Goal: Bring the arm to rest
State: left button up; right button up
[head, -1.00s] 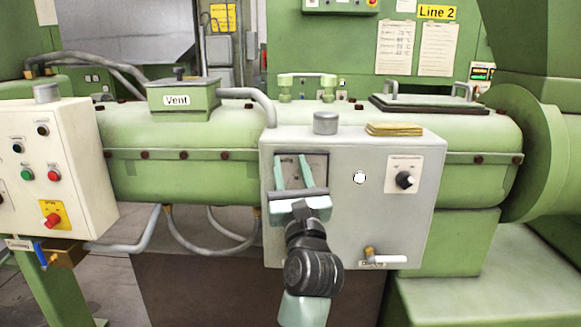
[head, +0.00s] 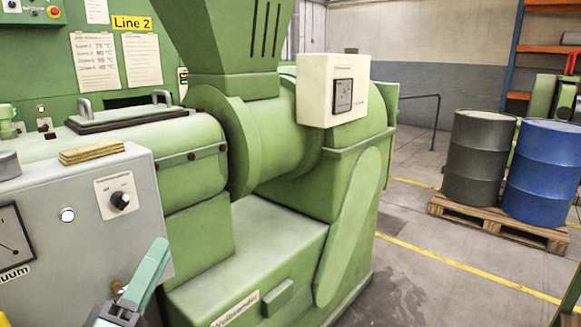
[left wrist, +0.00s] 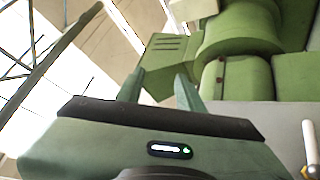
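My left gripper (head: 158,250) is at the lower left of the head view, in front of the lower right part of the grey control box (head: 90,240). Its pale green fingers point upward and look empty. In the left wrist view the left gripper (left wrist: 158,76) has its two fingers apart, with nothing between them. The green extruder (head: 280,230) stands behind it and also shows in the left wrist view (left wrist: 240,30). My right gripper is not in view.
The control box carries a black knob (head: 120,200), a gauge (head: 14,245) and folded yellowish cloths or papers (head: 92,152) on top. A grey drum (head: 478,160) and a blue drum (head: 542,180) stand on a pallet (head: 490,228) at right. The floor (head: 430,285) between is clear.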

pick_arm(q)
jog(key=s+d+f+m+g, duration=0.2)
jog(key=f+m+g, duration=0.15)
jog(key=f, duration=0.45)
jog(key=s+d+f+m+g, duration=0.2)
jog(key=d+f+m+g, duration=0.15)
jog(key=f, duration=0.45)
jog(key=s+d+f+m+g, duration=0.2)
jog(key=f+g, duration=0.2)
jog(key=f, duration=0.4)
jog(key=s+a+f+m+g+y, duration=0.1)
jog(key=s+a+f+g+y, duration=0.25)
jog(key=s+f, duration=0.45)
jog(key=s+a+f+m+g+y, duration=0.25)
jog(key=s+a+f+g, duration=0.2)
jog(key=s+f, duration=0.3)
notch_tip(320, 180, down, 27)
jog(key=s+g, duration=0.2)
jog(key=s+a+f, duration=0.2)
jog(key=s+f, duration=1.3)
jog(key=s, duration=0.1)
jog(key=shift+s+g+y, duration=0.3)
jog(key=shift+g, duration=0.1)
